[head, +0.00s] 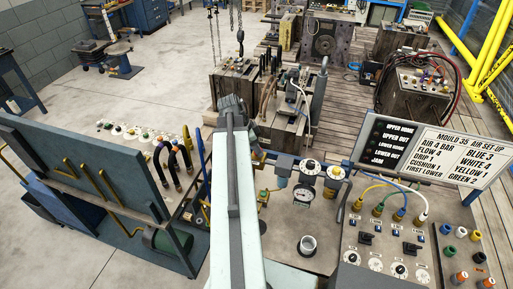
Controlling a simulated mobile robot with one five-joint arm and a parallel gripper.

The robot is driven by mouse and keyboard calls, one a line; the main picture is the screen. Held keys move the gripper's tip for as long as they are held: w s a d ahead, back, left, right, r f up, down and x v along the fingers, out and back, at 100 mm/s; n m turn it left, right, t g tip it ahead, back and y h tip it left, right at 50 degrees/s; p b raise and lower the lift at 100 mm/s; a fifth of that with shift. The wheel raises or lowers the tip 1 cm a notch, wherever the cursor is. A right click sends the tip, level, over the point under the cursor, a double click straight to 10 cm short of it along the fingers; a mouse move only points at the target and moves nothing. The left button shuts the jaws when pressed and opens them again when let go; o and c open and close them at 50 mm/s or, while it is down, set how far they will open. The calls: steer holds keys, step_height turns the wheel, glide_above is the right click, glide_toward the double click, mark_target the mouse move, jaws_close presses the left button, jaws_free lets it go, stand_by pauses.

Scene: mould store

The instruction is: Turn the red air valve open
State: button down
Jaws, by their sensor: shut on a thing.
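My pale arm (232,200) reaches up from the bottom middle of the head view to a dark joint (232,108). I cannot make out my gripper's fingers; the arm seems to hide them. I cannot pick out the red air valve.
A sign (457,155) reads "Mould 35 air set up", above a panel (385,255) with dials and yellow, blue and white hoses. A blue-grey rack board (95,175) stands left. Mould blocks (240,85) stand behind.

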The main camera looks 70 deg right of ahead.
steer(key=shift+n+t+h, duration=0.3)
steer(key=shift+n, duration=0.8)
steer(key=c, duration=1.1)
jaws_free()
steer(key=shift+o, duration=0.2)
steer(key=shift+r, duration=0.1)
steer(key=p+v, duration=0.7)
steer(key=shift+r, duration=0.25)
steer(key=shift+w+a, duration=0.1)
steer(key=shift+a, duration=0.05)
